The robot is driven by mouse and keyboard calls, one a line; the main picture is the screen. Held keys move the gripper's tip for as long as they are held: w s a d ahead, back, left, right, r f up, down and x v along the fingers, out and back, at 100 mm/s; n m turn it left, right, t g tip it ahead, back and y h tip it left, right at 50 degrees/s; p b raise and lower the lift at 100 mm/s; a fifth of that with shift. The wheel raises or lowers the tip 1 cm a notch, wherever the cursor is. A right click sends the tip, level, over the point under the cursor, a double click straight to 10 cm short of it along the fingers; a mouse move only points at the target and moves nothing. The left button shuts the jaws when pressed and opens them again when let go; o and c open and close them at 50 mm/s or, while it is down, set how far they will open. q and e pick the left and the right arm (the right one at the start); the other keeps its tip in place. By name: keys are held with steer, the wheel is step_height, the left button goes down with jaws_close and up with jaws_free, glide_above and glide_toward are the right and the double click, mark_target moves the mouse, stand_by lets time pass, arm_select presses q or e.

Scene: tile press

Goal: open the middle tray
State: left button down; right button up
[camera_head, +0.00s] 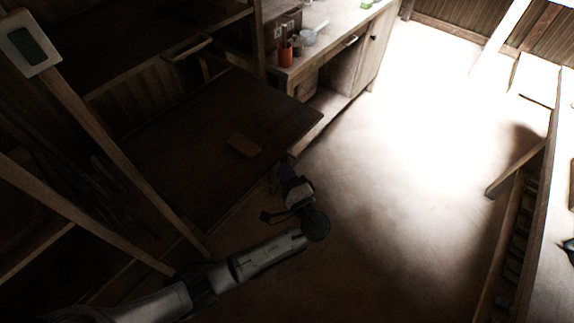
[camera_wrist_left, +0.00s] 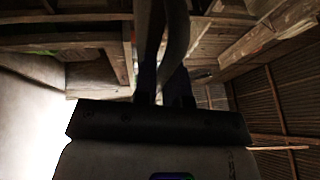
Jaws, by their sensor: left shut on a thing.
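The middle tray (camera_head: 205,140) is a dark wooden board in the head view, standing out from the wooden frame below the upper tray's level. A small brown tile-like block (camera_head: 244,145) lies on it. My left gripper (camera_head: 279,174) is at the tray's front edge, near its middle. In the left wrist view, the fingers (camera_wrist_left: 164,80) are shut on a bar-like handle (camera_wrist_left: 172,38), which looks like the middle tray's handle. The hold itself is dark and small in the head view. My right gripper is not in view.
The upper level has a handle (camera_head: 187,48) on its front. A counter (camera_head: 340,22) with an orange cup (camera_head: 285,56) stands close behind the tray's far corner. Slanting wooden beams (camera_head: 110,140) stand at the left. The floor (camera_head: 400,190) to the right is clear.

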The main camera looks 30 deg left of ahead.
arm_select(q)
steer(key=shift+d, duration=0.25)
steer(key=c, duration=1.2)
jaws_free()
steer(key=p+v, duration=0.1)
steer(key=v, duration=1.2)
steer(key=shift+s+d, duration=0.25)
steer(key=shift+d, duration=0.05)
steer(key=shift+f, duration=0.1)
